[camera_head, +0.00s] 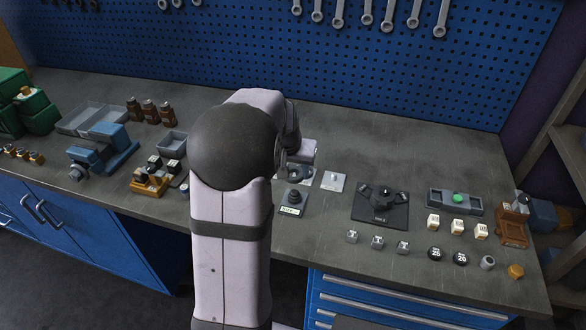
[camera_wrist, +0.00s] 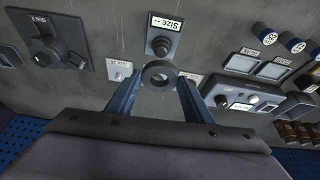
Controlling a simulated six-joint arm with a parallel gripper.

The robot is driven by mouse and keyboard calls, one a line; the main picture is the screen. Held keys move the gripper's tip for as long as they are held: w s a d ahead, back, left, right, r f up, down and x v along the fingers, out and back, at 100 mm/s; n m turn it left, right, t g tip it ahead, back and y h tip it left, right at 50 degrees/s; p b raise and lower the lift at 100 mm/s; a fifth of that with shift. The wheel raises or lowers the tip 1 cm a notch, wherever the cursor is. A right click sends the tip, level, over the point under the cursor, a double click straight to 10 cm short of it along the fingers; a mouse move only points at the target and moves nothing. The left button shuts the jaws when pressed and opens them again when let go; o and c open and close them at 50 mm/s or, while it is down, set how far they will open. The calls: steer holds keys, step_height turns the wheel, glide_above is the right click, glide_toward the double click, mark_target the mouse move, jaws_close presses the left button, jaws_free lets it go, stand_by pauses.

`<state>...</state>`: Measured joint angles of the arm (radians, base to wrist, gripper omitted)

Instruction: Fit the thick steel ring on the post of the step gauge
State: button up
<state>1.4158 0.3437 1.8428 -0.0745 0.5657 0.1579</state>
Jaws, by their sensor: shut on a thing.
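The thick steel ring (camera_wrist: 160,66) is dark grey and sits between my fingertips in the wrist view, its hole facing the camera. My gripper (camera_wrist: 159,80) is shut on it, one blue finger on each side. The step gauge (camera_wrist: 176,24) is a dark block with a "Size" label and a short round post, just beyond the ring in the wrist view. The ring appears apart from the post, not around it; its height cannot be told. In the head view the gauge (camera_head: 292,209) stands at the bench front, its post bare; my arm largely hides my gripper and the ring.
A pale square plate (camera_head: 333,182) lies right of the gauge. Farther right is a dark fixture with a knob (camera_head: 381,205), then small blocks and a grey tray (camera_head: 454,202). A wooden rack (camera_head: 150,184) and a blue vise (camera_head: 96,150) stand left. Bare bench lies behind the plate.

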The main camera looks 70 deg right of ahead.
steer(key=shift+d+r+m, duration=0.1)
steer(key=shift+d+m, duration=0.05)
steer(key=shift+m, duration=0.45)
steer(key=shift+g, duration=0.3)
steer(key=b, duration=0.4)
glide_above(294, 191)
steer(key=a, duration=0.1)
steer(key=shift+f, duration=2.7)
steer(key=shift+f+b, duration=1.05)
steer(key=shift+f, duration=0.15)
steer(key=o, duration=1.6)
steer(key=shift+o, duration=0.2)
steer(key=shift+r, duration=0.1)
steer(key=shift+r+p, duration=2.8)
steer(key=shift+r, duration=0.6)
